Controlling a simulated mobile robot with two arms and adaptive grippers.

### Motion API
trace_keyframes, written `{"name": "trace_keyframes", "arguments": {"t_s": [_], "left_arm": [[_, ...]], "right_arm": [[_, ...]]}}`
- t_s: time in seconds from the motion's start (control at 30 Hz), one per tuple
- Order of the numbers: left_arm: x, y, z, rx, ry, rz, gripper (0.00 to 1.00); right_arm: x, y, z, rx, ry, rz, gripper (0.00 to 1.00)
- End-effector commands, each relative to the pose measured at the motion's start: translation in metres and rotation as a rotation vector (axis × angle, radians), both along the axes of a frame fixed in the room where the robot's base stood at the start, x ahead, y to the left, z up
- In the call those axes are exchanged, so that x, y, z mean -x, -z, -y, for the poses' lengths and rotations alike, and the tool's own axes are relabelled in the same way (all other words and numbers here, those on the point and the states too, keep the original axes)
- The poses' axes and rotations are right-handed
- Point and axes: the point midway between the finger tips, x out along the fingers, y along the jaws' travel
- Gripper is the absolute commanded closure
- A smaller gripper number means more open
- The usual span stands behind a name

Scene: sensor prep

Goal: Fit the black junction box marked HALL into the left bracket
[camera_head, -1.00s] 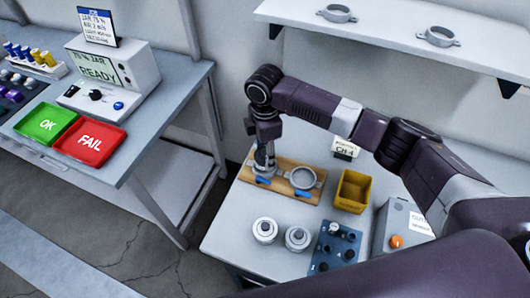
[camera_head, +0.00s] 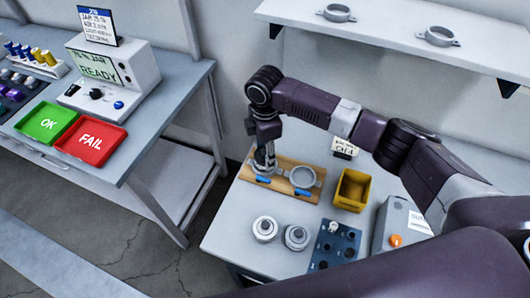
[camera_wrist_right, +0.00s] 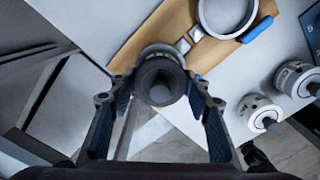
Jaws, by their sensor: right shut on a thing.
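My right gripper (camera_head: 264,160) points down over the left end of a wooden board (camera_head: 282,184). In the wrist view its fingers (camera_wrist_right: 160,86) are shut on a round grey part with a black top (camera_wrist_right: 160,80). I see no HALL mark on it. The left bracket, with a blue lever (camera_head: 263,180), is mostly hidden under the gripper and the part. I cannot tell how deep the part sits in it. The right bracket (camera_head: 303,177) is an empty grey ring on the same board, also seen in the wrist view (camera_wrist_right: 228,14). My left gripper is not in view.
Two round grey parts (camera_head: 265,229) (camera_head: 297,237) stand in front of the board. A yellow bin (camera_head: 352,190), a blue panel with knobs (camera_head: 334,245) and a grey box with an orange button (camera_head: 396,241) stand to the right. Green (camera_head: 47,122) and red (camera_head: 91,139) trays lie on the left bench.

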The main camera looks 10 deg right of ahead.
Motion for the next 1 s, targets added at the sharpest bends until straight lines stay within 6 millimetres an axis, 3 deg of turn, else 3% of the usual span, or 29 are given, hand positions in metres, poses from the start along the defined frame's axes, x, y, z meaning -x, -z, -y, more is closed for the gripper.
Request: {"name": "trace_keyframes", "arguments": {"t_s": [1.0], "left_arm": [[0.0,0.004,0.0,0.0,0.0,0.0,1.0]], "right_arm": [[0.0,0.012,0.0,0.0,0.0,0.0,0.73]]}}
